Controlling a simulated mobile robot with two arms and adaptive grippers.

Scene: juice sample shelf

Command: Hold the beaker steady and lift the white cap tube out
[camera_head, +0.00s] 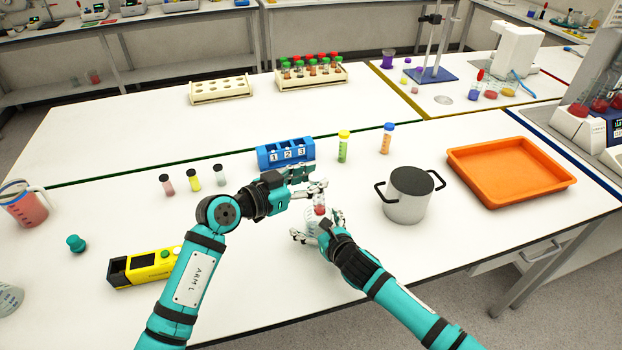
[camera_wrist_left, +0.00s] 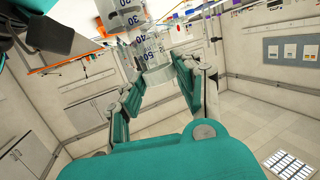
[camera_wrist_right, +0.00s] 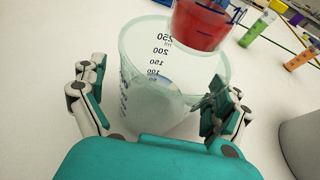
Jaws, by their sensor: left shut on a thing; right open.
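My left gripper (camera_head: 311,190) is shut on the tube (camera_head: 319,209), which holds red liquid. The tube's graduated clear wall shows between the fingertips in the left wrist view (camera_wrist_left: 154,62). Its white cap is hard to make out behind the fingers. In the right wrist view the tube's red lower part (camera_wrist_right: 200,25) is at the far side of the beaker's mouth; I cannot tell whether its end is clear of the rim. The clear beaker (camera_wrist_right: 145,60) stands on the table. My right gripper (camera_wrist_right: 156,82) is open, with fingers on both sides of the beaker.
A blue numbered rack (camera_head: 286,153) stands behind my left gripper. A green-liquid tube (camera_head: 343,148) and an orange-liquid tube (camera_head: 386,140) stand farther back. A grey pot (camera_head: 408,200) is right of the beaker, with an orange tray (camera_head: 510,172) beyond. A yellow device (camera_head: 147,267) lies left.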

